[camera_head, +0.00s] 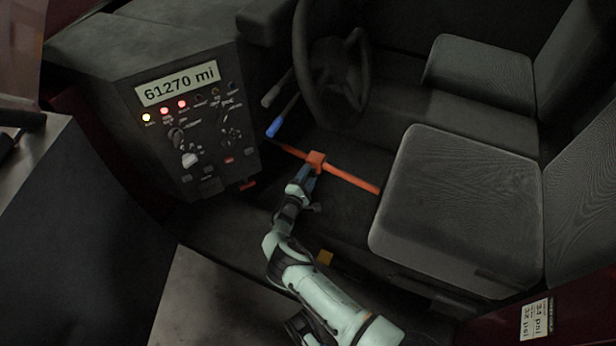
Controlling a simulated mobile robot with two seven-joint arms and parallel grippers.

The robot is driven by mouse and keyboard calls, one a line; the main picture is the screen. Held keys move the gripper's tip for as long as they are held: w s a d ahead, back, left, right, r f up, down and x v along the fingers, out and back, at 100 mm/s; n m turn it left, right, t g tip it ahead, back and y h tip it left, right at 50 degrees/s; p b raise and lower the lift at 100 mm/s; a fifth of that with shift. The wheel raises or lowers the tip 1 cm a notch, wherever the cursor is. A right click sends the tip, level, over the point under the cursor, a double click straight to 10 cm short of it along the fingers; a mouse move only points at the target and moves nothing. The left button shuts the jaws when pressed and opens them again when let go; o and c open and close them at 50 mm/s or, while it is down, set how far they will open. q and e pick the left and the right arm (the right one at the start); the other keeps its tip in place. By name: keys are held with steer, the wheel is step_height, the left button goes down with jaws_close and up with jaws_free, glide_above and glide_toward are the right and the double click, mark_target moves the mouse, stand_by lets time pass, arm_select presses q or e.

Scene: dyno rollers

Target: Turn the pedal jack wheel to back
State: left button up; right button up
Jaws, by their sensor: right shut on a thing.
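The pedal jack is an orange-red rod (352,179) lying across the footwell between the dashboard side and the front of the near seat. An orange block, seemingly its wheel (316,158), sits around the rod. My right gripper (311,170) reaches up from the bottom of the view and is shut on the wheel from the near side. The fingertips are small and partly hidden against the wheel. The far end of the rod fades into the dark footwell, so its contact there cannot be seen. My left gripper is not in view.
A steering wheel (331,70) and a blue-tipped lever (275,128) are beyond the jack. A dashboard panel (190,130) with lit lamps and a 61270 mi display stands left. The seat cushion (458,205) is close on the right. A dark door panel (80,235) fills the lower left.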

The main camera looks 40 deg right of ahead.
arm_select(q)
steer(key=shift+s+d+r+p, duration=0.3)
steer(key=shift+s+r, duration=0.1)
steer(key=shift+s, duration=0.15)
arm_select(e)
steer(key=m, duration=0.4)
steer(key=shift+m, duration=0.4)
steer(key=shift+a, duration=0.1)
steer(key=o, duration=1)
steer(key=shift+o, duration=0.2)
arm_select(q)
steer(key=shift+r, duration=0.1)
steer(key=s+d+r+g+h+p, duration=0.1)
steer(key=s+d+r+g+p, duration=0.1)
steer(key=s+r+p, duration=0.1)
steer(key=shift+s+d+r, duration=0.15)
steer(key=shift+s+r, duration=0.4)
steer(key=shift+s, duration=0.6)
arm_select(e)
steer(key=v, duration=1.3)
steer(key=shift+a, duration=0.15)
steer(key=shift+s, duration=0.1)
